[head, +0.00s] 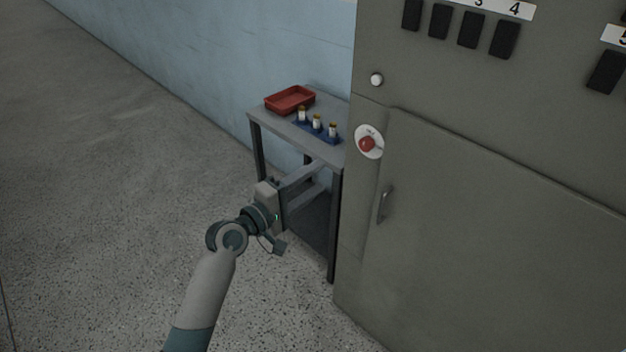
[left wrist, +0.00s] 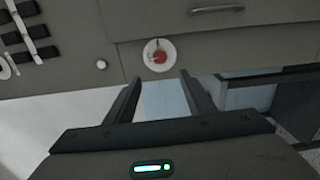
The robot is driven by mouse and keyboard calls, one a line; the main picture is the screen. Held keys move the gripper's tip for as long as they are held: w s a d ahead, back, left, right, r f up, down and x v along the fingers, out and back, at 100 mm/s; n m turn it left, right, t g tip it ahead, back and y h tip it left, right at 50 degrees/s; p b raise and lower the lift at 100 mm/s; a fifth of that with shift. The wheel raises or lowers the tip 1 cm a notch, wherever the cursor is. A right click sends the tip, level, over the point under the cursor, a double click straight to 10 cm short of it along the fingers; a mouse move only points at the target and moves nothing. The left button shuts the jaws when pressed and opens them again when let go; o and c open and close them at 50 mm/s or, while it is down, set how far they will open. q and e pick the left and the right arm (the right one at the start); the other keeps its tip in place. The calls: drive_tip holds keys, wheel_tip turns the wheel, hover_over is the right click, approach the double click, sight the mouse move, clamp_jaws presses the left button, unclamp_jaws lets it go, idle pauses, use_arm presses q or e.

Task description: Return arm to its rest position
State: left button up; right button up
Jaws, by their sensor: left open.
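My left arm comes in from the bottom of the head view. My left gripper (head: 318,178) is open and empty, in front of the small grey table and left of the cabinet. In the left wrist view the two fingers (left wrist: 160,88) stand apart with nothing between them. The red button (head: 367,143) on its round white plate is on the cabinet, up and to the right of the gripper and apart from it. It also shows in the left wrist view (left wrist: 159,56), beyond the fingertips. My right gripper is not in view.
A large grey cabinet (head: 480,220) with a door handle (head: 385,204) fills the right side. The grey table (head: 265,118) holds a red tray (head: 290,99) and several small bottles (head: 317,123) in a blue rack (head: 324,137). A pale blue wall (head: 220,50) stands behind. Open floor (head: 100,200) lies to the left.

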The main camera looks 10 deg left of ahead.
use_arm(q)
drive_tip(key=s+a+f+m+g+y, duration=0.1)
drive_tip(key=s+a+f+g+y, duration=0.15)
drive_tip(key=f, duration=1.45)
drive_tip(key=s+a+f+m+g+y, duration=0.1)
drive_tip(key=s+a+f+g+y, duration=0.15)
drive_tip(key=f, duration=1.45)
drive_tip(key=s+a+f+m+g+y, duration=0.1)
drive_tip(key=s+a+f+m+y, duration=0.15)
drive_tip(key=s+f, duration=0.7)
drive_tip(key=s+a+f+m+g+y, duration=0.1)
drive_tip(key=s+a+f+g, duration=0.15)
drive_tip(key=s+f, duration=0.7)
drive_tip(key=s+a+f+m+g, duration=0.1)
drive_tip(key=s+f, duration=0.4)
drive_tip(key=s, duration=0.7)
drive_tip(key=s+a+f+m+g+y, duration=0.1)
drive_tip(key=s+f+m, duration=0.3)
drive_tip(key=s, duration=0.8)
drive_tip(key=s+a+f+m+g+y, duration=0.1)
drive_tip(key=s+a+f+m+g, duration=0.2)
drive_tip(key=s+f, duration=0.5)
drive_tip(key=s, duration=0.4)
drive_tip(key=shift+s+a, duration=0.2)
drive_tip(key=shift+a, duration=0.05)
